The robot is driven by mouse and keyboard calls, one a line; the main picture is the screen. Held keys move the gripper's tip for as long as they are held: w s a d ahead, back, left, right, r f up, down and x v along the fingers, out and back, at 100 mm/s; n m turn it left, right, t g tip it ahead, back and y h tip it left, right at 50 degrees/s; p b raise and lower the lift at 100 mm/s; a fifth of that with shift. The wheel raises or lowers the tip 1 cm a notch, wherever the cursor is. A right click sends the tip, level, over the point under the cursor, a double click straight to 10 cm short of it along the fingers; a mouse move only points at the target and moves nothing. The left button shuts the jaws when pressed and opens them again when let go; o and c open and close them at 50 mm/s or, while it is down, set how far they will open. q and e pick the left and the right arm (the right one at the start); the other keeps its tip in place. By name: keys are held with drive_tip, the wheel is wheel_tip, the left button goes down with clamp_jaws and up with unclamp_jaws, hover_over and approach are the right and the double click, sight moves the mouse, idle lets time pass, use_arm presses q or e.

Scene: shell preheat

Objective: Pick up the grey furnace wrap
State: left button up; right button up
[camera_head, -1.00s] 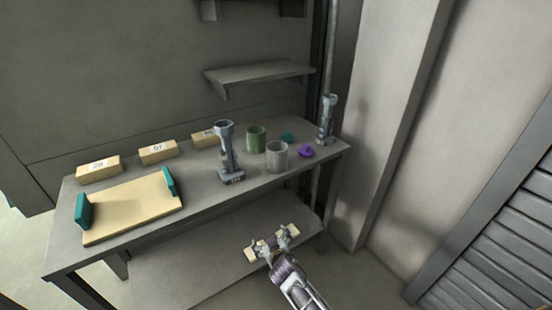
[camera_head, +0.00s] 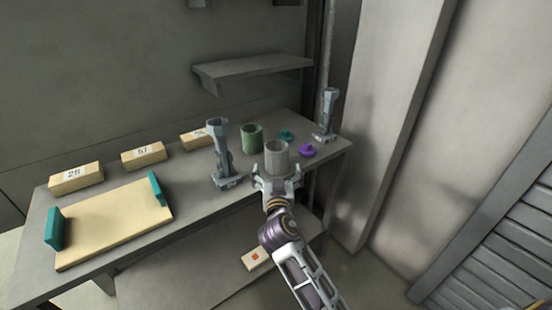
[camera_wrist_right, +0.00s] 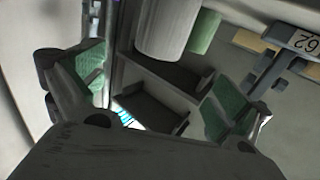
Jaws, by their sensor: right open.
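The grey furnace wrap (camera_head: 277,154) is an upright, open-topped cylinder near the front edge of the bench. My right gripper (camera_head: 277,183) is open and empty, its fingers spread just in front of and below the wrap in the head view. In the right wrist view the wrap (camera_wrist_right: 167,28) appears at the top, beyond and between the open green-padded fingers (camera_wrist_right: 155,92). The fingers do not appear to touch it. My left gripper is not in view.
A green cylinder (camera_head: 252,138) stands behind the wrap. Grey stands are at left (camera_head: 220,155) and right (camera_head: 327,115). Purple (camera_head: 307,151) and teal (camera_head: 286,136) pieces lie nearby. A tan board with teal ends (camera_head: 115,225), numbered blocks (camera_head: 143,155) and an upper shelf (camera_head: 250,70) surround.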

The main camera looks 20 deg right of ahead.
sight(277, 154)
drive_tip(key=shift+r+p+x, duration=0.2)
drive_tip(key=shift+p+x, duration=0.4)
drive_tip(key=shift+x, duration=3.45)
drive_tip(key=shift+w+d+f, duration=0.1)
drive_tip(key=shift+w+d, duration=0.05)
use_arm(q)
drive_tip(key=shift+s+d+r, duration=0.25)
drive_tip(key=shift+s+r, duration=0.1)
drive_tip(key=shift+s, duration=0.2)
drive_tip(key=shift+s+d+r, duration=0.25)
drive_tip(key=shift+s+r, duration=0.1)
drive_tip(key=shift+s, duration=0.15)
use_arm(e)
drive_tip(key=shift+w, duration=0.15)
